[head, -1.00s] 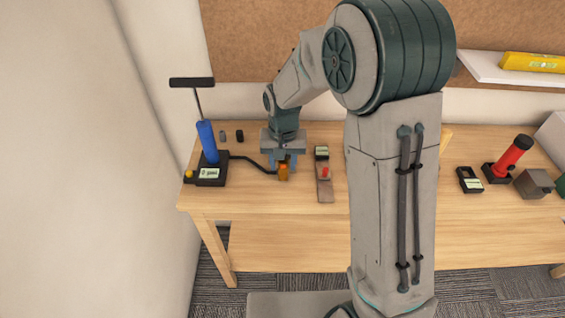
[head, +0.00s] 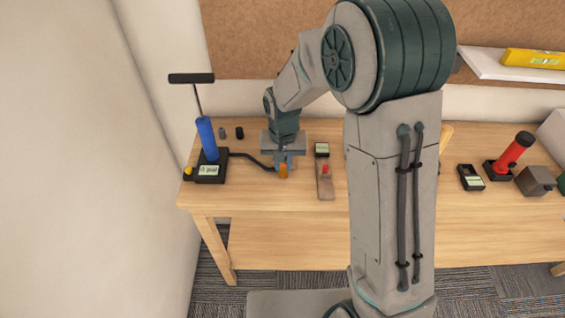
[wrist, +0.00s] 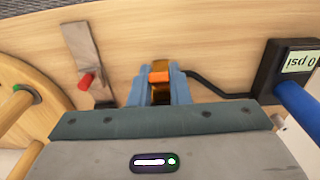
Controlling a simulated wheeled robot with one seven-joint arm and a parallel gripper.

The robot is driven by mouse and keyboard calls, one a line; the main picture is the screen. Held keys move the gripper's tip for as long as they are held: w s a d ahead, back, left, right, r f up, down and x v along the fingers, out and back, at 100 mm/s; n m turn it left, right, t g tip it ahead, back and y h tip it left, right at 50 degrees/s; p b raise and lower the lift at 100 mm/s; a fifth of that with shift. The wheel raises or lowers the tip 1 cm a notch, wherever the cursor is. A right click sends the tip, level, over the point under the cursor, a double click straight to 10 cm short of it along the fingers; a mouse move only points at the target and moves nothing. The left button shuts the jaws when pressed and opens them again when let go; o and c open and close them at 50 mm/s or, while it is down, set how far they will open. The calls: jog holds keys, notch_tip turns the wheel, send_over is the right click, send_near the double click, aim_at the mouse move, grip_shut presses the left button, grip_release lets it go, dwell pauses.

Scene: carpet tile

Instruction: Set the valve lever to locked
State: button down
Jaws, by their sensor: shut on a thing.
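My gripper (wrist: 158,92) is pointed down at the table, with its blue fingers closed on an orange piece (wrist: 159,77). This piece sits at the end of a black hose and appears to be the valve lever or its head. It also shows below my fingers in the head view (head: 283,171). The hose (head: 250,159) runs left to a pump (head: 207,140) with a blue barrel, a black T-handle and a gauge (head: 208,170) that reads 0 psi in the wrist view. My fingers hide part of the orange piece, and I cannot tell the lever's position.
A grey-brown strip (head: 325,188) with a red part (head: 325,169) lies just right of my gripper. A small black device (head: 321,149) is behind it. Two small dark pieces (head: 239,133) stand near the pump. A red cylinder (head: 513,155) stands far right. The table front is clear.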

jog(key=shift+s+f+t+b, duration=0.2)
jog(key=shift+f+t+b, duration=0.4)
jog(key=shift+b, duration=1.5)
jog(key=shift+s+f+t+b, duration=0.2)
jog(key=shift+t+b, duration=0.7)
jog(key=shift+b, duration=1.15)
jog(key=t+b, duration=0.1)
jog(key=b, duration=0.4)
jog(key=f+t+b, duration=0.1)
jog(key=b, duration=0.4)
jog(key=shift+s+t, duration=0.3)
jog(key=shift+t, duration=0.1)
jog(key=t+b, duration=0.1)
jog(key=b, duration=0.5)
jog(key=f+t+b, duration=0.1)
jog(key=b, duration=0.4)
jog(key=t+b, duration=0.2)
jog(key=b, duration=0.4)
jog(key=shift+s+f+b, duration=0.2)
jog(key=shift+f+b, duration=0.1)
jog(key=shift+b, duration=0.05)
jog(key=b, duration=0.2)
jog(key=shift+t+b, duration=0.35)
jog(key=shift+t, duration=0.05)
jog(key=b, duration=0.2)
jog(key=shift+t+b, duration=0.3)
jog(key=shift+t, duration=0.1)
jog(key=shift+r+b, duration=0.1)
jog(key=shift+b, duration=0.5)
